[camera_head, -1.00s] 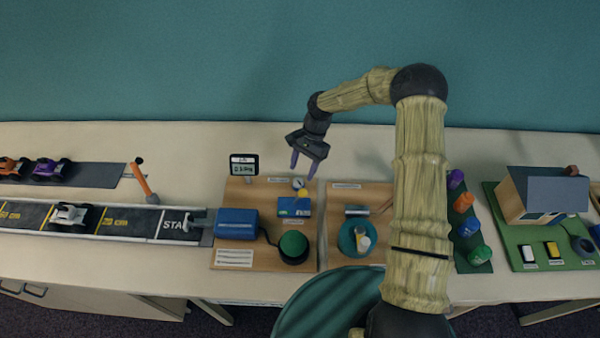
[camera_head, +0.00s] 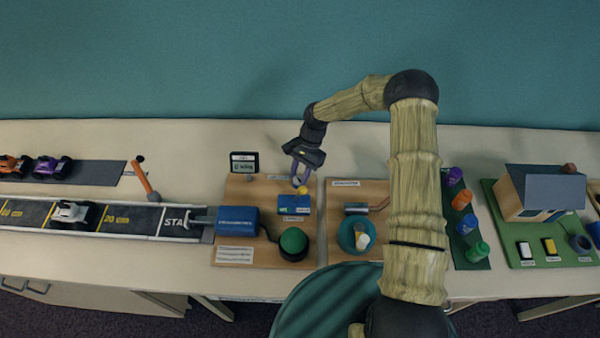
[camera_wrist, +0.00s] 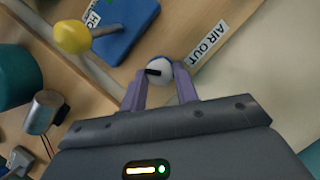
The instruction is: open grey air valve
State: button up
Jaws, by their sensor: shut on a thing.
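The grey air valve (camera_wrist: 159,70) shows in the wrist view as a small round pale-grey knob with a black mark across its top. It sits on the wooden board beside a label reading AIR OUT. My gripper (camera_wrist: 160,84) has its two purple fingers on either side of the knob, shut on it. In the head view my gripper (camera_head: 298,181) is low over the back of the left wooden board (camera_head: 236,190), and its fingers hide most of the knob there.
A yellow ball on a rod (camera_wrist: 72,37) stands close by, over a blue block (camera_wrist: 126,28). The green button (camera_head: 293,240) and blue cylinder (camera_head: 237,222) are further forward. A small display (camera_head: 244,162) stands at the board's back left.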

jog(key=shift+w, duration=0.1)
jog(key=shift+w+n+b, duration=0.15)
jog(key=shift+n+b, duration=0.25)
jog(key=shift+n, duration=0.2)
jog(key=n+b, duration=0.1)
jog(key=n+h, duration=0.1)
jog(key=n, duration=0.1)
jog(key=n+h+b, duration=0.1)
jog(key=shift+a+n+g+b, duration=0.3)
jog(key=shift+g, duration=0.1)
jog(key=n, duration=0.2)
jog(key=n+h+b, duration=0.1)
jog(key=n, duration=0.1)
jog(key=n+h+b, duration=0.1)
jog(key=n, duration=0.1)
jog(key=shift+a+r, duration=0.15)
jog(key=shift+a, duration=0.1)
jog(key=o, duration=1)
jog(key=shift+c, duration=0.2)
